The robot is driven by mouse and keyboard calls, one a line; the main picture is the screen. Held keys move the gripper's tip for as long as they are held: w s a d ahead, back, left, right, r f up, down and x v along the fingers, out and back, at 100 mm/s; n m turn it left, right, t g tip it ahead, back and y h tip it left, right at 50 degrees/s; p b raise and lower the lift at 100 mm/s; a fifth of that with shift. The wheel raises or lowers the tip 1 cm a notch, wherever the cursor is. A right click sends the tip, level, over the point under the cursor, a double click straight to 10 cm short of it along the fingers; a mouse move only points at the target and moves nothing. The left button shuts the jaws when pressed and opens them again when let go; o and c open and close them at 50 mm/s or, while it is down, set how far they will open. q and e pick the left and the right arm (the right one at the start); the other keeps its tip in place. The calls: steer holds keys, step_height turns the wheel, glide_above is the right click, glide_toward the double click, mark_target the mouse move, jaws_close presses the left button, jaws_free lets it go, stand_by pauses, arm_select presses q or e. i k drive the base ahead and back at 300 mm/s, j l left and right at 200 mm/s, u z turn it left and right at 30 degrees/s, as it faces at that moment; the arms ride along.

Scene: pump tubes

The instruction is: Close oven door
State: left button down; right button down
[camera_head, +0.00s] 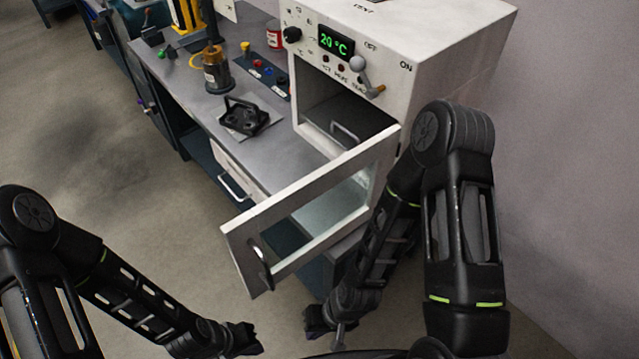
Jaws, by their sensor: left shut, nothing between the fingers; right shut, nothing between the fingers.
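The white oven (425,55) stands on the bench at the upper right, its green display reading 20 °C. Its door (295,198) is hinged at the right side of the opening and stands wide open, swung out toward me. The door has a glass window and a dark handle (262,262) near its free left end. My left gripper (250,340) is shut and empty, below the door's free end and apart from it. My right arm covers part of the door's right end.
A lever (367,76) sticks out from the oven front. Open floor lies left.

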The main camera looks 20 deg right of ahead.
mark_target(242, 237)
steer(key=k+j, duration=0.45)
steer(key=k, duration=0.2)
steer(key=k+j+u, duration=0.1)
steer(key=k+j, duration=0.3)
steer(key=k, duration=0.2)
